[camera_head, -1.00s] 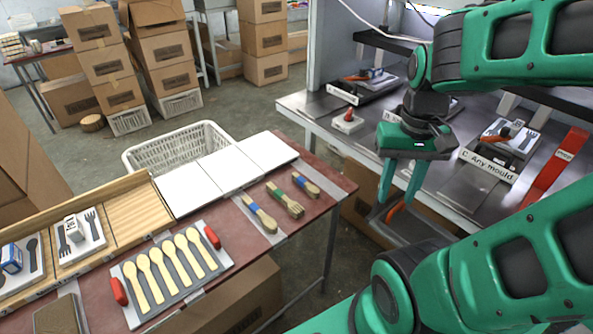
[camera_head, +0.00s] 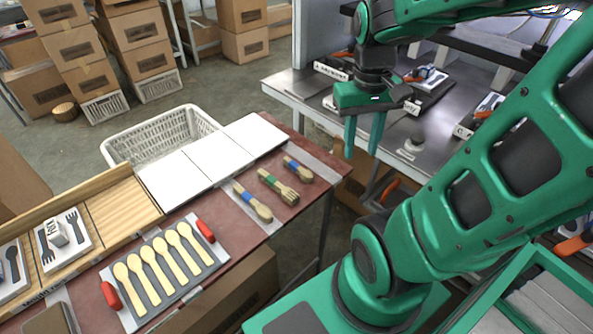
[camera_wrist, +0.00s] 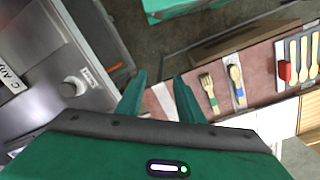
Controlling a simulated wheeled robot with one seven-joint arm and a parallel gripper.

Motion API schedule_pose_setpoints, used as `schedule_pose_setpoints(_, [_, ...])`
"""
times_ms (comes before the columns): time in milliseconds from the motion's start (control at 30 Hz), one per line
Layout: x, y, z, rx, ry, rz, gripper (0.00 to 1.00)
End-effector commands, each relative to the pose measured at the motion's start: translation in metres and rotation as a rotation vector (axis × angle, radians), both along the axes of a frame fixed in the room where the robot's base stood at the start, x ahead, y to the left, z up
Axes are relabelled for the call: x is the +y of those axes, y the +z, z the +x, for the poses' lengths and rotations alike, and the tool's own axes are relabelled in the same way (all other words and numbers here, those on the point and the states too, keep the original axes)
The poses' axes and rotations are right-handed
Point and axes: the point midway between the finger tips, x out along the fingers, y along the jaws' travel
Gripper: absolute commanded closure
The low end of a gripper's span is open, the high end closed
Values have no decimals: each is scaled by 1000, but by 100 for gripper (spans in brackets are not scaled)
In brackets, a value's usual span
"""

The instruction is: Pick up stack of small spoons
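Three small banded bundles lie in a row on the red-brown table (camera_head: 283,218). The smallest, a blue-banded stack of small spoons (camera_head: 297,169), is at the right end. The green-banded bundle of forks (camera_head: 278,187) is in the middle, and a larger blue-banded spoon stack (camera_head: 252,201) is at the left. My gripper (camera_head: 362,155) points down, open and empty, to the right of the small spoons and past the table's edge. In the wrist view, the gripper (camera_wrist: 160,98) has its green fingers apart with nothing between them; a fork bundle (camera_wrist: 208,92) and a spoon stack (camera_wrist: 236,85) show right of them.
A tray of several wooden spoons with red handles (camera_head: 165,268) lies at the table's front. White panels (camera_head: 215,160) and a white basket (camera_head: 150,135) are behind. A metal bench (camera_head: 300,88) with moulds stands at the right.

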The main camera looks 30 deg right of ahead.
Motion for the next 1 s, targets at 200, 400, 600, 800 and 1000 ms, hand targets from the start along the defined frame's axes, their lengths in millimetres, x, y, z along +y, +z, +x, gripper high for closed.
schedule_pose_setpoints(200, [5,-24,83,25,241,-17,66])
schedule_pose_setpoints(400, [24,-56,148,19,441,11,66])
schedule_pose_setpoints(600, [42,-78,185,2,558,44,66])
schedule_pose_setpoints(800, [48,-96,193,-2,589,55,66])
schedule_pose_setpoints(1000, [48,-126,193,-1,589,55,66])
